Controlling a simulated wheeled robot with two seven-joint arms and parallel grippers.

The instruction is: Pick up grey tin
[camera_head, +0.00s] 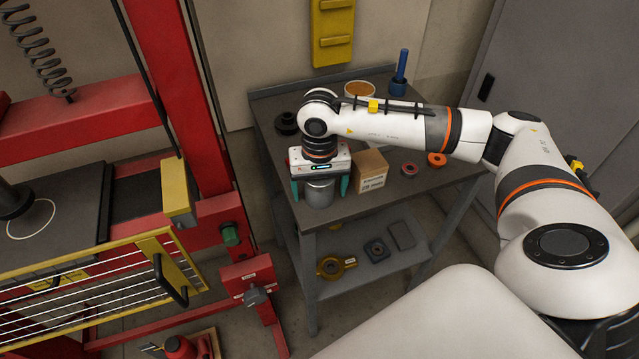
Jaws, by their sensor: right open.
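The grey tin (320,193) stands upright near the front left edge of the grey table's top. My right gripper (320,190) is over it, pointing down. Its two green fingers are apart, one on each side of the tin. The gripper body hides the top of the tin. I cannot tell whether the fingers touch it. My left gripper is not in view.
A cardboard box (371,170) stands close to the right of the gripper. A small red-grey roll (409,169) and an orange ring (437,159) lie farther right. A black part (286,123) is at the back left. A red press frame (185,90) stands left of the table (340,211).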

